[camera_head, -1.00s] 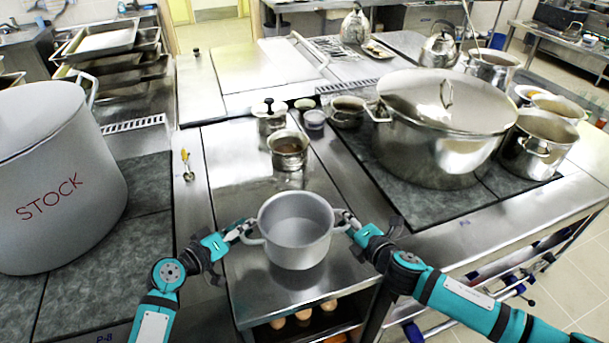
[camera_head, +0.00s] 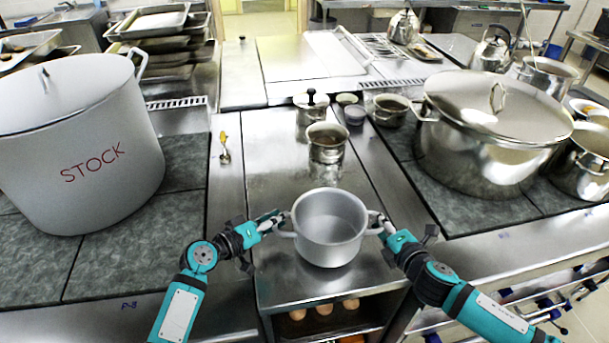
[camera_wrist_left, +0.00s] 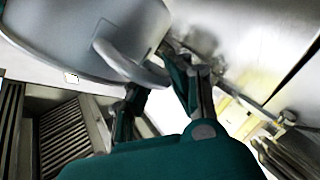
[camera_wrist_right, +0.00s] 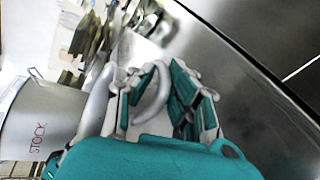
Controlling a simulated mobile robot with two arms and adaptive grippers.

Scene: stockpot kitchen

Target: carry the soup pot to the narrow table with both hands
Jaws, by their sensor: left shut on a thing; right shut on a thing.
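The soup pot (camera_head: 330,235) is a plain grey, open pot with two side handles. It is upright over the front of a narrow steel counter (camera_head: 275,180). I cannot tell whether its base touches the steel, or whether this counter is the narrow table. My left gripper (camera_head: 280,222) is shut on the pot's left handle, which also shows in the left wrist view (camera_wrist_left: 130,66). My right gripper (camera_head: 381,226) is shut on the right handle, which shows in the right wrist view (camera_wrist_right: 150,92). The pot's inside looks empty.
A large stockpot (camera_head: 85,150) marked STOCK stands left. A big lidded steel pot (camera_head: 485,150) stands right. A small pot (camera_head: 327,145) is just behind the soup pot. Brown eggs (camera_head: 324,308) lie on a shelf below. A small yellow-handled utensil (camera_head: 224,147) lies left.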

